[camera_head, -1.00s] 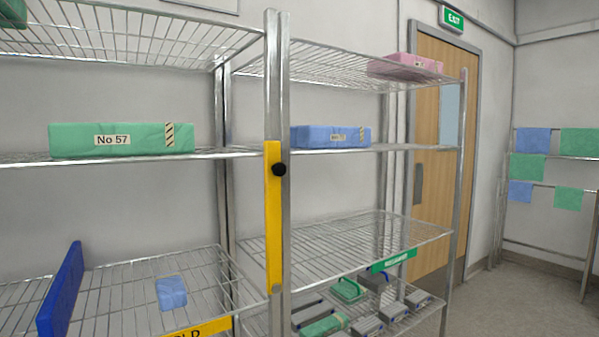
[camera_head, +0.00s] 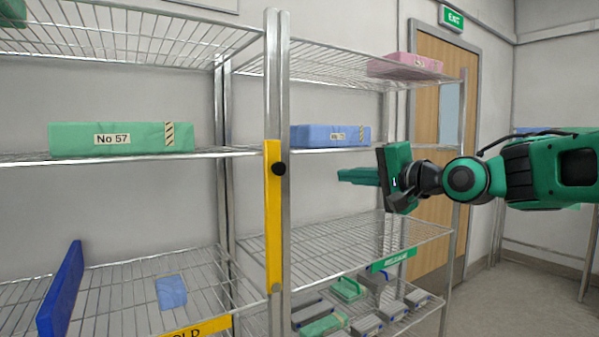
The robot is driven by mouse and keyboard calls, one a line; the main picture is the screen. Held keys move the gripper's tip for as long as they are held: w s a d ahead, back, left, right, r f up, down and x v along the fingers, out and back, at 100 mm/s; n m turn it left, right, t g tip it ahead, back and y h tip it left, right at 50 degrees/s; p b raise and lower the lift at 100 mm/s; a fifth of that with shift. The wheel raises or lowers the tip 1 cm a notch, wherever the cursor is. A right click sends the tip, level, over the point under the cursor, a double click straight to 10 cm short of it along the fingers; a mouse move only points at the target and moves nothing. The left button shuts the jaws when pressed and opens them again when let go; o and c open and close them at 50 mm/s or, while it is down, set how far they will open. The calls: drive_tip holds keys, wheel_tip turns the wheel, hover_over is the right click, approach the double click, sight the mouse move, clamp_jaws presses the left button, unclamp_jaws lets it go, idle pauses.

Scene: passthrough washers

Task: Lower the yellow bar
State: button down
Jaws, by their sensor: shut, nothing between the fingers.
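The yellow bar (camera_head: 273,215) stands upright along the metal post between the two shelf bays, with a black knob (camera_head: 279,169) near its top. My gripper (camera_head: 345,175) comes in from the right with green fingers pointing left. It is shut and holds nothing. It appears to the right of the bar, apart from it, in front of the right bay between its middle and lower shelves.
A green pack marked No 57 (camera_head: 120,139) and a blue pack (camera_head: 330,135) lie on the middle shelves. A blue upright panel (camera_head: 60,290) and small blue pack (camera_head: 171,291) are on the lower left shelf. A pink pack (camera_head: 405,65) is on top right.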

drive_tip(key=shift+a+r+y, duration=0.5)
drive_tip(key=shift+a+r, duration=0.35)
drive_tip(key=shift+r, duration=0.2)
drive_tip(key=shift+w, duration=0.1)
drive_tip(key=w+a, duration=0.5)
drive_tip(key=a, duration=0.5)
drive_tip(key=shift+w+f, duration=0.4)
drive_tip(key=shift+f, duration=0.05)
